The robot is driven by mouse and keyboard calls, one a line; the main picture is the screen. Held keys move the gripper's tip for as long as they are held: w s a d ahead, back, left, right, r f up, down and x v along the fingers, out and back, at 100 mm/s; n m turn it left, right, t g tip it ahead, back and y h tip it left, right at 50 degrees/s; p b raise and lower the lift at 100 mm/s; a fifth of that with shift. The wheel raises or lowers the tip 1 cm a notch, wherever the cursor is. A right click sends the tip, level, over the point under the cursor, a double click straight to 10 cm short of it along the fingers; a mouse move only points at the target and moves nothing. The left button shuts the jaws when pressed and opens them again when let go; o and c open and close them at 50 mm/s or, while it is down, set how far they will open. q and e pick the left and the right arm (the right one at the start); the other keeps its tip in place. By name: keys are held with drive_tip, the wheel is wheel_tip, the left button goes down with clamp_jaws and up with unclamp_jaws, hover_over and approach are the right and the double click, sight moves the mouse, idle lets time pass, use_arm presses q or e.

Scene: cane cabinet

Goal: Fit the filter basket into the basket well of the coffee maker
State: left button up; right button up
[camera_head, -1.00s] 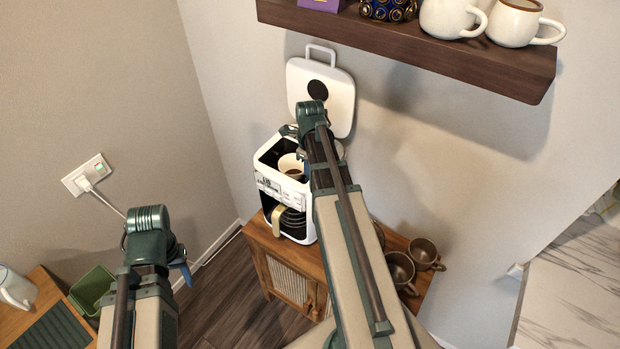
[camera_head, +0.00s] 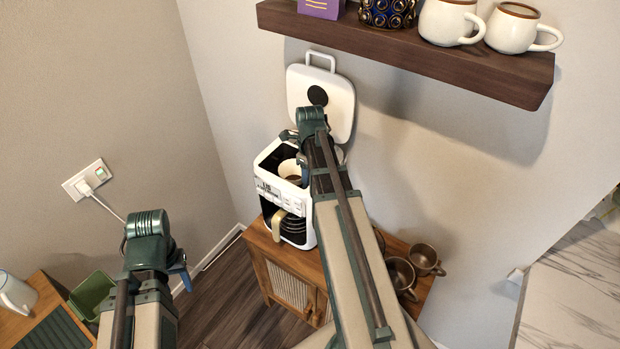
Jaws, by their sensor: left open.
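The white coffee maker (camera_head: 269,187) stands on the cane cabinet with its lid (camera_head: 335,113) raised. The cream filter basket (camera_head: 289,168) shows in the open top, partly hidden by my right arm. I cannot tell if it is seated in the dark basket well (camera_head: 271,160) or held. My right gripper (camera_head: 305,172) is at the coffee maker's top right, beside the basket. Its fingers are mostly hidden behind the arm. My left gripper (camera_head: 183,277) is open and empty at lower left, away from the coffee maker.
The cane cabinet (camera_head: 262,246) also holds brown mugs (camera_head: 424,258) on the right. A dark wooden shelf (camera_head: 420,57) with white mugs overhangs at upper right. A cord runs from the wall outlet (camera_head: 88,180).

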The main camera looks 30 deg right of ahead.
wheel_tip(320, 180, up, 12)
drive_tip(key=p, duration=1.1)
drive_tip(key=shift+p, duration=0.3)
drive_tip(key=s+a+n, duration=0.3)
drive_tip(key=a+n, duration=0.8)
drive_tip(key=s+a+n, duration=0.4)
drive_tip(key=a+n, duration=0.7)
drive_tip(key=n, duration=0.1)
drive_tip(key=s+a+n+h, duration=0.1)
drive_tip(key=s+a+n, duration=0.3)
drive_tip(key=a+n, duration=0.7)
drive_tip(key=shift+n, duration=0.6)
drive_tip(key=shift+d, duration=0.1)
